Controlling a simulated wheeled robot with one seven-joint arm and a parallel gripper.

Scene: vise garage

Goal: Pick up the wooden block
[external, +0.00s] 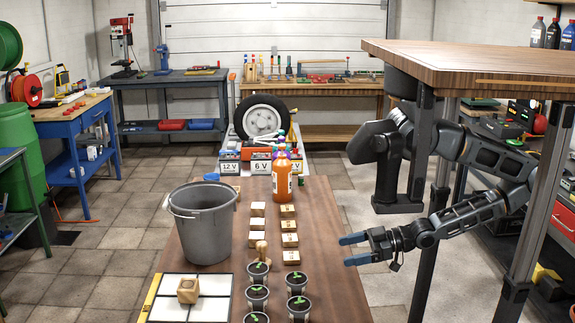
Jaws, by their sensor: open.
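A light wooden block (188,290) with a dark round mark sits on a white tiled panel (210,309) at the table's front left. Several small pale wooden blocks stand in two columns further back, such as one in the left column (257,209) and one in the right column (288,226). I cannot tell which block the task means. My gripper (346,251) is open and empty, to the right of the right column, at the table's right edge. Its blue fingers point left, apart from the blocks.
A grey bucket (203,235) stands left on the brown table (325,290). An orange bottle (281,178) stands behind the blocks. Several potted seedlings (297,307) and a wooden peg-like piece (261,251) are in front. A raised wooden tabletop (470,58) overhangs my arm.

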